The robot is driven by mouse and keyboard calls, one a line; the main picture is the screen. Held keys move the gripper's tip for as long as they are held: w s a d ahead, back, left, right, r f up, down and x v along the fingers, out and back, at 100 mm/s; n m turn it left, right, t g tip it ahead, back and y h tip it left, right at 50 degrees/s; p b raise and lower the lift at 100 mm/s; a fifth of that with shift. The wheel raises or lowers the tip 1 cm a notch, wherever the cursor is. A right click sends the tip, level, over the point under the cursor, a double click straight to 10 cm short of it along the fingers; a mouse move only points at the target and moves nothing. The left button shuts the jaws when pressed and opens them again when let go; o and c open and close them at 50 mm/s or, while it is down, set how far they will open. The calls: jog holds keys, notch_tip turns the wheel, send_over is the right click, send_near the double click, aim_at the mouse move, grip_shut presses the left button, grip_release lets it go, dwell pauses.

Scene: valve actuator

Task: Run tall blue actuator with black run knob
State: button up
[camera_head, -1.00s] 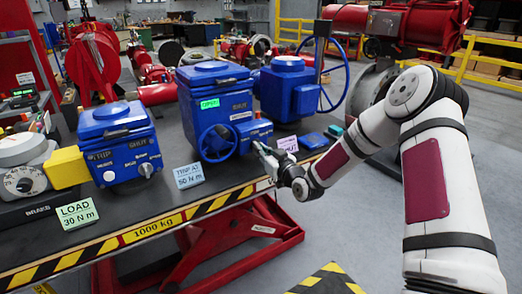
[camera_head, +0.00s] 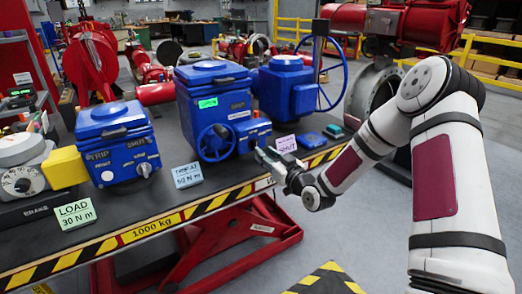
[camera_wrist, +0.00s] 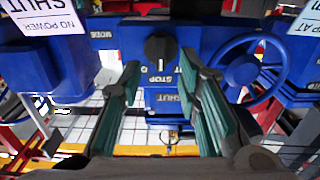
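The tall blue actuator (camera_head: 240,102) stands mid-bench with a green lit display, a blue handwheel (camera_head: 215,142) and a control box on its right side. In the wrist view, the black knob (camera_wrist: 160,48) sits on the box's blue face, its pointer line roughly vertical, with STOP lettering just below and SHUT further down. My gripper (camera_wrist: 160,72) is open and empty, its two green-padded fingers on either side of the knob's line. The fingertips look short of the knob, though the exact gap is unclear. In the head view my gripper (camera_head: 264,156) is in front of the box.
A shorter blue actuator (camera_head: 118,146) with a yellow block stands left. Another blue unit (camera_head: 288,90) with a large handwheel stands right. Label cards (camera_head: 187,176) stand along the bench's front edge (camera_head: 152,229). The handwheel (camera_wrist: 252,72) is close beside my right-hand finger in the wrist view.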

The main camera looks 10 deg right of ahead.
jog(key=v, duration=0.7)
jog(key=shift+s, duration=0.25)
jog(key=shift+r, duration=0.1)
jog(key=s+d+r+g+h+p, duration=0.1)
jog(key=s+r+g+h+p, duration=0.5)
jog(key=s+r, duration=1)
jog(key=s+a+r+m+g, duration=0.1)
jog(key=s+a+r+g, duration=0.1)
jog(key=s, duration=1)
jog(key=s+a+r+m+g, duration=0.2)
jog(key=s+g, duration=0.3)
jog(key=s, duration=0.8)
jog(key=shift+s+a+r+m, duration=0.2)
jog(key=shift+r+m, duration=0.1)
jog(key=shift+r, duration=0.4)
